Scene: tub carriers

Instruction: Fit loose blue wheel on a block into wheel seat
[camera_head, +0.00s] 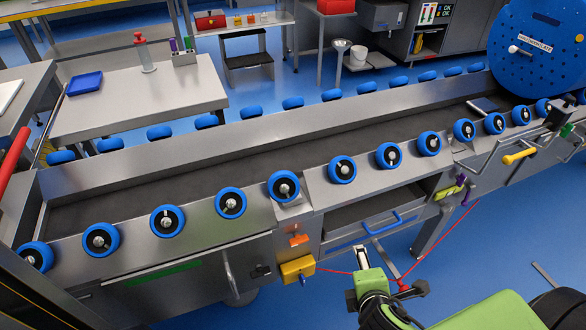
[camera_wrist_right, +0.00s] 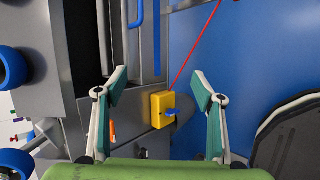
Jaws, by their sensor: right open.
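Blue wheels with dark hubs line the near side of a long grey metal trough (camera_head: 150,262). One blue wheel (camera_head: 284,187) sits at a small grey block (camera_head: 293,213) between two side panels. I cannot tell from here whether it is the loose one, and I cannot make out an empty wheel seat. My right gripper (camera_head: 372,257) is low in front of the trough, below and right of that wheel. In the right wrist view its two fingers (camera_wrist_right: 160,88) are spread with nothing between them. Wheels also show at that view's left edge (camera_wrist_right: 14,62). My left gripper is not in view.
A red cord (camera_head: 428,250) runs near my right gripper. A blue drawer handle (camera_head: 390,225) protrudes. Blue floor (camera_head: 500,235) lies open at right.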

